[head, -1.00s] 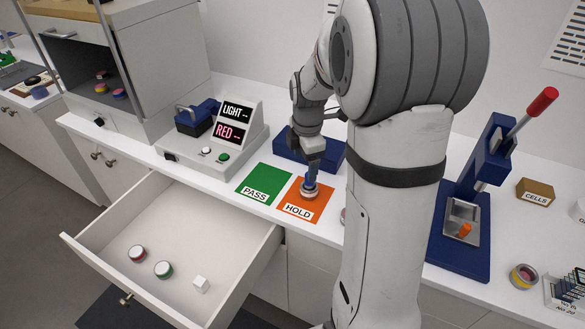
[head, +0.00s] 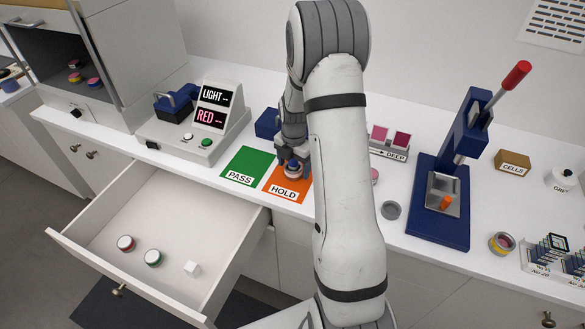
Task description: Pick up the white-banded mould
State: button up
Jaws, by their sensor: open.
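A small round mould with a pale, whitish band (head: 293,173) sits on the orange HOLD card (head: 277,188) on the counter. My gripper (head: 292,166) points down right at this mould, its open fingers at the mould's top and sides. The fingers are small here, and I cannot tell whether they touch it. A red-banded mould (head: 126,243) and a green-banded mould (head: 153,258) stand in the open drawer (head: 113,215), with a white cube (head: 192,268) nearby.
The green PASS card (head: 247,167) lies left of the HOLD card. A reader showing LIGHT and RED (head: 212,120) stands behind it. A blue lever press (head: 440,200), grey ring (head: 391,210) and yellow-pink mould (head: 502,243) are at right. My arm hides part of the counter.

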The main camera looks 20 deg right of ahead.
jog(key=shift+f, duration=0.6)
jog(key=shift+c, duration=0.5)
